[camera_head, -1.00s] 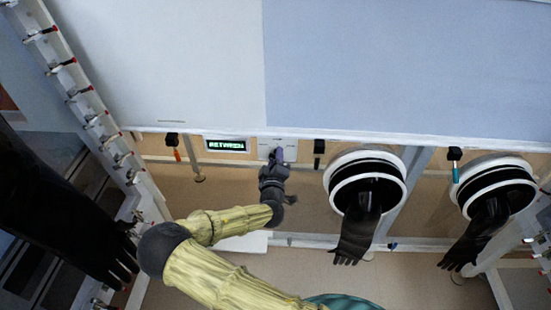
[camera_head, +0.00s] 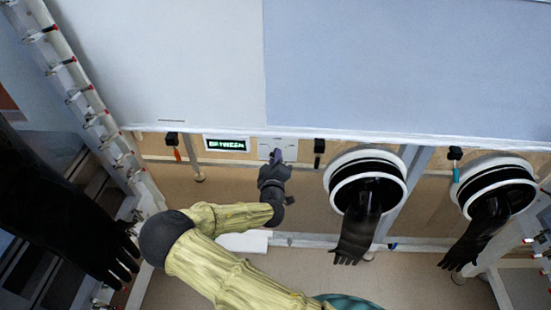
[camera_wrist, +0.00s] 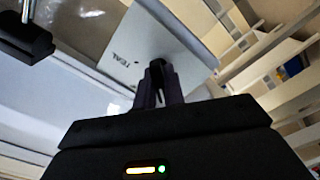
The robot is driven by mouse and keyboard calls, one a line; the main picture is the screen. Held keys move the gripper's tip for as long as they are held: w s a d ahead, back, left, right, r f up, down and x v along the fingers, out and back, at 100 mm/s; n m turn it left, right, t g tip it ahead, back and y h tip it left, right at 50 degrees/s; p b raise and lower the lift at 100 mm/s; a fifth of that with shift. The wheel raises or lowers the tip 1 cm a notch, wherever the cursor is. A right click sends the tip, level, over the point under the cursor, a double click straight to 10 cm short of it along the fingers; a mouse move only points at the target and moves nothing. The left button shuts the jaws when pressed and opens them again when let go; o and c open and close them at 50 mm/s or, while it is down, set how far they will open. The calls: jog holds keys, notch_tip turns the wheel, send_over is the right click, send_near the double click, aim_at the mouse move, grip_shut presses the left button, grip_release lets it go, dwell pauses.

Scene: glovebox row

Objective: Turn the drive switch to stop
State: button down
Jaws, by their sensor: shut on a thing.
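The drive switch sits on a pale plate (camera_head: 265,146) under the cabinet's front edge, beside a small display (camera_head: 227,145) that appears to read "BETWEEN". In the wrist view the plate (camera_wrist: 135,48) carries the word "TEAL". My gripper (camera_head: 276,157) reaches up to the plate. In the wrist view its fingers (camera_wrist: 158,82) are shut on the dark switch handle (camera_wrist: 157,66), which is mostly hidden between them. The handle's exact pointing direction cannot be made out, nor can any position marks.
Two round glove ports (camera_head: 340,166) with hanging black gloves (camera_head: 355,235) are to the right. A black fitting (camera_head: 319,148) hangs close right of the plate. An orange-tipped tool (camera_head: 176,152) hangs left of the display. A railed frame (camera_head: 105,135) runs down the left.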

jog(key=shift+d+f+m+b, duration=0.1)
jog(key=shift+m+b, duration=0.5)
jog(key=shift+m, duration=1.5)
jog(key=c, duration=1.5)
grip_release()
jog(key=s, duration=1.7)
jog(key=shift+s+a+b, duration=0.25)
jog(key=shift+a+b, duration=0.1)
jog(key=shift+b, duration=0.05)
